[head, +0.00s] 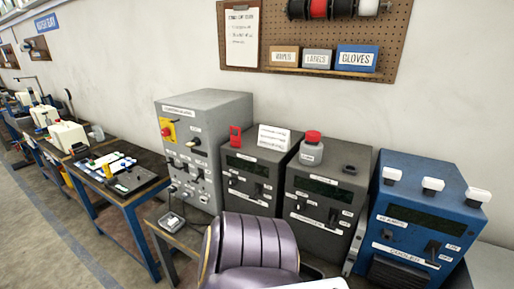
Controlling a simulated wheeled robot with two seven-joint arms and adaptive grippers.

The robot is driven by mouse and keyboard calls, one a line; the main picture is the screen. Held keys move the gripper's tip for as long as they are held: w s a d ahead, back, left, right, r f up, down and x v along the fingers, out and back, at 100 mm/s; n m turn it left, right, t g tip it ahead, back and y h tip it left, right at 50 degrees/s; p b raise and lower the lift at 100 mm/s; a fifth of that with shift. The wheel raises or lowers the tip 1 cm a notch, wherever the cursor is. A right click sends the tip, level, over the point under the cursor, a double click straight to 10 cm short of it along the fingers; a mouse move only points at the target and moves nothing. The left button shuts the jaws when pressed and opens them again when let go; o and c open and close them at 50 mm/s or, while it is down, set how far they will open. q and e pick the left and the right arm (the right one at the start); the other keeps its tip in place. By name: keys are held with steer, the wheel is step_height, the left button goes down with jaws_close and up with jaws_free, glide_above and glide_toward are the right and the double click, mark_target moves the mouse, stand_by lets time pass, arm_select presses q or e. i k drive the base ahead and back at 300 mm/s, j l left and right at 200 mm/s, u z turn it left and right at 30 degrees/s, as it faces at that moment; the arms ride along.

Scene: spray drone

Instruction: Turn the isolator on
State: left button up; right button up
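A tall grey control cabinet (225,110) stands against the wall, left of the middle in the head view. Its front carries a red knob on a yellow plate (167,131) and a black switch (195,143) under a small label. Lower on the front are several small switches and sockets. The labels are too small to read, so I cannot tell for sure which control is the isolator or how it is set. Neither gripper can be made out. A purple-grey rounded part of mine fills the bottom middle and hides part of the bench.
Two dark grey units (252,188) (318,208) and a blue unit (412,228) stand to the right. A red-capped jar (312,150) sits on one. A small boxed device (172,222) lies on the bench front. A pegboard (400,30) hangs above. Floor is free at lower left.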

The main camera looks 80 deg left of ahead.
mark_target(165, 133)
steer(key=u, duration=3.2)
